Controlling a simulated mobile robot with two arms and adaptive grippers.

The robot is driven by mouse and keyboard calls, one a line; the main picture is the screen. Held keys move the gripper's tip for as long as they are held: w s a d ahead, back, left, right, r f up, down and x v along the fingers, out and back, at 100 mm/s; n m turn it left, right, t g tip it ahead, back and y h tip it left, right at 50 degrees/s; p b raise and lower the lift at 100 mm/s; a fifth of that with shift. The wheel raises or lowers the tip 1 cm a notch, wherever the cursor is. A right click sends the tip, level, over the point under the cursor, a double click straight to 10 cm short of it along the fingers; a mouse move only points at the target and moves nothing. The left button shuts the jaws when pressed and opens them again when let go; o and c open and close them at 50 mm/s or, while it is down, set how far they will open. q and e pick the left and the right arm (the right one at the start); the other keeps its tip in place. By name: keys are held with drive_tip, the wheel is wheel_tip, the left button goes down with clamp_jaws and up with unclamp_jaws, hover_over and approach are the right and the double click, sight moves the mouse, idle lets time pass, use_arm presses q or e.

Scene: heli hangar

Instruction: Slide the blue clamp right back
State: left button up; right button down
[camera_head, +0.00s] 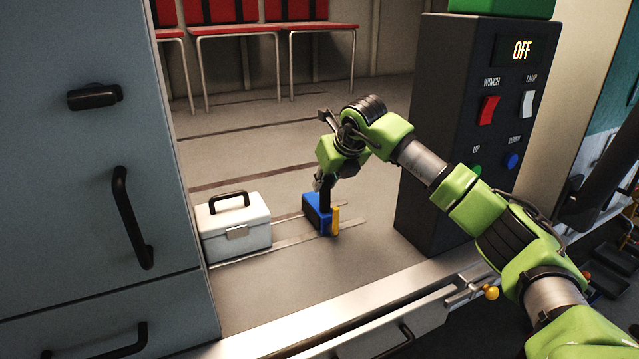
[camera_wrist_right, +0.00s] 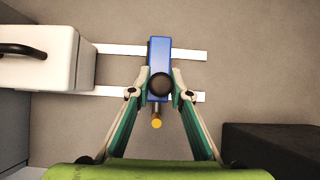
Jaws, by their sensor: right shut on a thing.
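My right gripper (camera_head: 325,186) reaches down from above. In the wrist view its fingers (camera_wrist_right: 160,92) are closed around the knob. The fingers hide part of the clamp. My left gripper is not in view.
A dark control box (camera_head: 455,130) reading OFF stands to the right. A grey cabinet (camera_head: 90,200) is at the left. The rails are bare right of the clamp.

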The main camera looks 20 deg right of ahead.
drive_tip(key=shift+d, duration=0.6)
drive_tip(key=shift+w+d+p, duration=0.1)
drive_tip(key=shift+d+p, duration=0.35)
drive_tip(key=shift+d, duration=2.5)
drive_tip(key=c, duration=1.7)
unclamp_jaws()
drive_tip(key=shift+p+v, duration=1.4)
drive_tip(key=shift+v, duration=3.1)
